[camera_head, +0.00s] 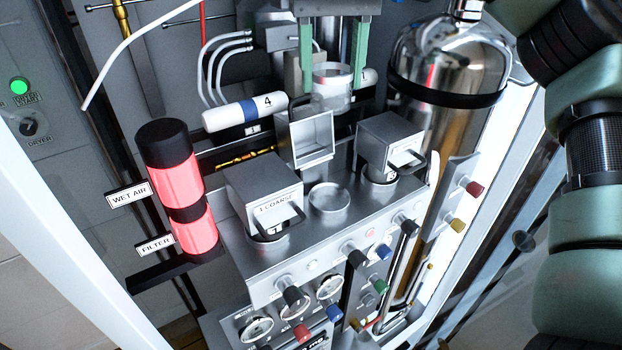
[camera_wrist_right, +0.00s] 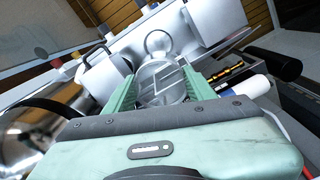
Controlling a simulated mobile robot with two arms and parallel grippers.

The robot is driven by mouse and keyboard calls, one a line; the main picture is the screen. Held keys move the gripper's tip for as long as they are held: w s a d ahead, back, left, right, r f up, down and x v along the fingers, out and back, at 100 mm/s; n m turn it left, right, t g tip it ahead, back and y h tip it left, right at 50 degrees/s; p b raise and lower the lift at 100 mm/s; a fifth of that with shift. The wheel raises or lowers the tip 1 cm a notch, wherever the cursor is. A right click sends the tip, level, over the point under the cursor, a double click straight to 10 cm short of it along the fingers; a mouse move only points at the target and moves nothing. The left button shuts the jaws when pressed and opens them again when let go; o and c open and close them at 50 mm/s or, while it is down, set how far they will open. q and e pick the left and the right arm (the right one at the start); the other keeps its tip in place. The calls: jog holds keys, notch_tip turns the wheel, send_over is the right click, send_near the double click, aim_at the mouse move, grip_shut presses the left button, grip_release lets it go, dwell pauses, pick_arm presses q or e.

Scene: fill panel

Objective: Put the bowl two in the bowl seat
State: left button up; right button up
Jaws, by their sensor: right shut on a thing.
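A clear, round bowl (camera_head: 333,90) is held between the green fingers of my right gripper (camera_head: 332,75), at the top middle of the head view. In the right wrist view the bowl (camera_wrist_right: 160,84) sits between the two fingertips (camera_wrist_right: 160,88). No number is readable on it. A round, shallow seat with a metal rim (camera_head: 329,198) is on top of the steel panel block, between two box-shaped units. It looks empty, and it also shows as a ring in the right wrist view (camera_wrist_right: 158,42). The bowl is apart from the seat, behind it. My left gripper is not in view.
An open square metal box (camera_head: 311,137) stands between bowl and seat in the head view. Box units stand left (camera_head: 262,190) and right (camera_head: 390,142) of the seat. A white cylinder marked 4 (camera_head: 243,113), red-lit filter (camera_head: 185,190) and steel tank (camera_head: 445,65) are nearby.

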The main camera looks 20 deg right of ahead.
aim_at(337, 110)
jog(key=shift+w+d+f, duration=0.1)
jog(key=shift+w+f, duration=0.15)
jog(key=shift+w, duration=0.25)
jog(key=shift+s+f+b, duration=0.25)
jog(key=shift+f+b, duration=0.1)
jog(key=shift+f, duration=0.25)
jog(key=s+f, duration=0.1)
jog(key=s+f+b, duration=0.1)
jog(key=f, duration=0.1)
jog(key=shift+s+f, duration=0.3)
jog(key=shift+s, duration=0.05)
jog(key=f, duration=0.8)
jog(key=f+p, duration=0.1)
jog(key=f, duration=0.4)
jog(key=shift+w+f, duration=0.1)
jog(key=shift+w, duration=0.25)
jog(key=shift+w+f, duration=0.1)
jog(key=shift+f, duration=0.2)
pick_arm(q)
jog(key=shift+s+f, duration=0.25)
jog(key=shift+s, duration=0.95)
